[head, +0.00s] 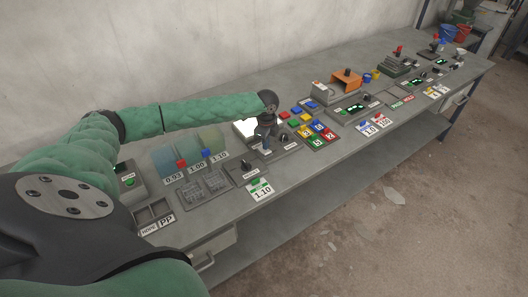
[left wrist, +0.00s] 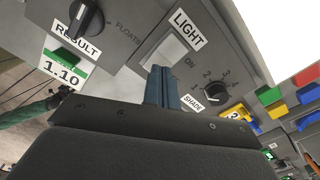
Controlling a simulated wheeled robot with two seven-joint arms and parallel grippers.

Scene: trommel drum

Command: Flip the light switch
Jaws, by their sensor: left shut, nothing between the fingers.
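The light switch (left wrist: 167,52) is a pale rocker on a grey panel, between the LIGHT label (left wrist: 187,33) and the word ON. My left gripper (left wrist: 158,84) is shut and empty, with its blue-grey fingertips at the lower end of the rocker. I cannot tell whether they touch it. In the head view my left gripper (head: 264,143) points down over the same panel and hides most of the switch. What looks like my right gripper (left wrist: 58,98) is small and dark at the left of the left wrist view; its fingers are unclear.
A SHADE knob (left wrist: 215,91) sits right of the switch and a RESULT knob (left wrist: 86,17) on the panel to the left. A bright white plate (head: 246,129) lies behind the gripper. Coloured blocks (head: 305,124) stand to the right on the grey bench (head: 330,160).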

